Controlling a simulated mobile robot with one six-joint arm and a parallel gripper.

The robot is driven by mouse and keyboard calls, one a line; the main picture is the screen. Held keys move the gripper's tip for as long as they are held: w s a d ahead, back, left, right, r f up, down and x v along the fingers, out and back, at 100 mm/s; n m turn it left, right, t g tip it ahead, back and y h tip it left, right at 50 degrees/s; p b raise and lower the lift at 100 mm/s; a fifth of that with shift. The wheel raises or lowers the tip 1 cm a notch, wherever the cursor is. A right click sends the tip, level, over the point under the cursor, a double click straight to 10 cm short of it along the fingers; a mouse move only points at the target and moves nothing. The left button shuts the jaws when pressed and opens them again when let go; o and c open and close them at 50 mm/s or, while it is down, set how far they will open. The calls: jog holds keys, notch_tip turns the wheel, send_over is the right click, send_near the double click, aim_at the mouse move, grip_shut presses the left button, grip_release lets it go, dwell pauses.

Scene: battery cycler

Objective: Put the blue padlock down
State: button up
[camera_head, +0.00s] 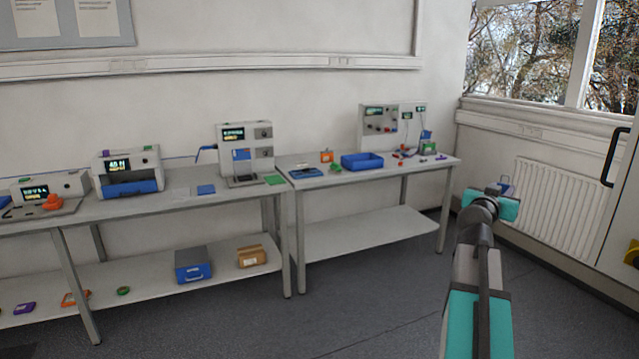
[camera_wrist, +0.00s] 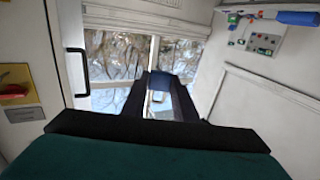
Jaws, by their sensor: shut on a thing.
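My gripper (camera_wrist: 160,95) is shut on the blue padlock (camera_wrist: 159,81), which shows as a small dark blue block between the two black fingers in the wrist view. A pale loop, perhaps its shackle, shows just below the block. In the head view my arm reaches up at the right, and the padlock (camera_head: 504,182) is a small bluish shape at its far end, mostly hidden by the wrist. It is held in the air in front of the radiator, clear of the tables.
A table (camera_head: 440,163) at the middle right bears a blue tray (camera_head: 362,161), instruments and several small items. A longer table (camera_head: 120,204) at left bears several devices. Lower shelves hold a blue-grey box (camera_head: 193,265) and a cardboard box (camera_head: 251,256). A radiator (camera_head: 560,205) is at right. Open floor lies in front.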

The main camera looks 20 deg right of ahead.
jog(key=w+a+f+n+t+y, duration=0.3)
jog(key=w+a, duration=0.7)
jog(key=a, duration=0.3)
jog(key=w+a+f+n+t+y, duration=0.35)
jog(key=w+a, duration=0.55)
jog(key=a, duration=0.5)
jog(key=w+a+n+t+y, duration=0.1)
jog(key=a+n+y, duration=0.1)
jog(key=a, duration=0.8)
jog(key=w+a+f+n+t+y, duration=0.1)
jog(key=a+y, duration=0.3)
jog(key=a, duration=0.7)
jog(key=w+a+f+n+t+y, duration=0.1)
jog(key=w+a+n+y, duration=0.2)
jog(key=a, duration=0.8)
jog(key=shift+a, duration=0.15)
jog(key=shift+w+f, duration=0.1)
jog(key=shift+f, duration=0.2)
jog(key=shift+w+d+f, duration=0.1)
jog(key=shift+d+f, duration=0.1)
jog(key=shift+f, duration=0.1)
